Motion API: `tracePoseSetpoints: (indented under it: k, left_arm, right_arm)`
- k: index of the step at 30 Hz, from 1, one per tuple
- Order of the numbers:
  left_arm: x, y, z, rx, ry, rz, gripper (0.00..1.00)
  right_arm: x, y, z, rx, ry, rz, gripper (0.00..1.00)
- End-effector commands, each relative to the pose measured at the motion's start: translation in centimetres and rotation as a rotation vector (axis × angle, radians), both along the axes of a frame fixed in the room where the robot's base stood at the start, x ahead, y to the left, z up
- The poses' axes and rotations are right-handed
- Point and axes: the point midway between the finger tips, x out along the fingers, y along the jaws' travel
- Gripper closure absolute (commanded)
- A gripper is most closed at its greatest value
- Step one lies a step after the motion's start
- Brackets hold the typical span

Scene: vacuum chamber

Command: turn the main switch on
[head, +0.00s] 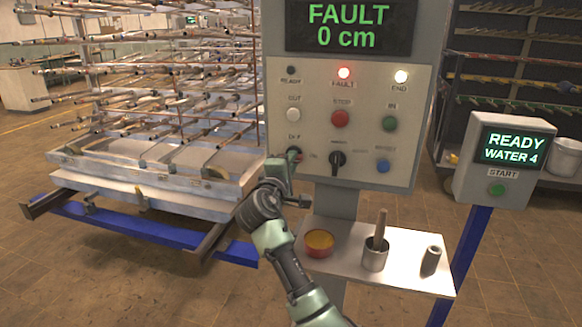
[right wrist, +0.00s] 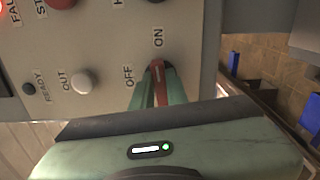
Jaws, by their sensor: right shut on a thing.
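The main switch, a red handle, sits at the lower left of the grey control panel (head: 350,115), below the OFF mark and left of the ON mark. In the head view my right gripper (head: 290,161) is at this switch and mostly covers it. In the right wrist view the red handle (right wrist: 158,84) shows between the green fingers of the right gripper (right wrist: 159,96), which is shut on it. There the handle runs roughly toward the ON label; its exact setting is hard to judge. My left gripper is not in view.
The panel also has a red STOP button (head: 340,118), a black selector (head: 338,160) and a screen (head: 348,26) reading FAULT 0 cm. The red FAULT and white END lamps glow. A shelf (head: 410,262) with cups lies below. A loaded rack (head: 150,165) stands left.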

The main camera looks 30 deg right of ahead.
Motion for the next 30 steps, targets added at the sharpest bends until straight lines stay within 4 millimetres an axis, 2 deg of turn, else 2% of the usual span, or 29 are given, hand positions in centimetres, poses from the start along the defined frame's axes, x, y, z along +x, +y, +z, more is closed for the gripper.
tracePoseSetpoints:
  k: [9, 25, 26, 27, 30]
  left_arm:
    - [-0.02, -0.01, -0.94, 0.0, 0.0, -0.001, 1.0]
    - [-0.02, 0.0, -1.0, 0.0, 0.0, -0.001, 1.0]
    - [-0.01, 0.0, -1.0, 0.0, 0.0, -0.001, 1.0]
    - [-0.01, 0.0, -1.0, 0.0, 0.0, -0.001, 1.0]
    - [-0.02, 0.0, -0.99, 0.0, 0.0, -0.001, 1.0]
  right_arm:
    - [0.0, 0.02, -0.33, 0.074, -0.08, 0.0, 1.0]
    - [-0.01, 0.02, -0.32, 0.089, -0.095, -0.001, 1.0]
    - [-0.01, 0.02, -0.32, 0.089, -0.095, -0.001, 0.77]
    - [-0.01, 0.02, -0.32, 0.088, -0.096, 0.0, 0.66]
    - [-0.01, 0.01, -0.26, 0.087, -0.096, 0.0, 0.64]
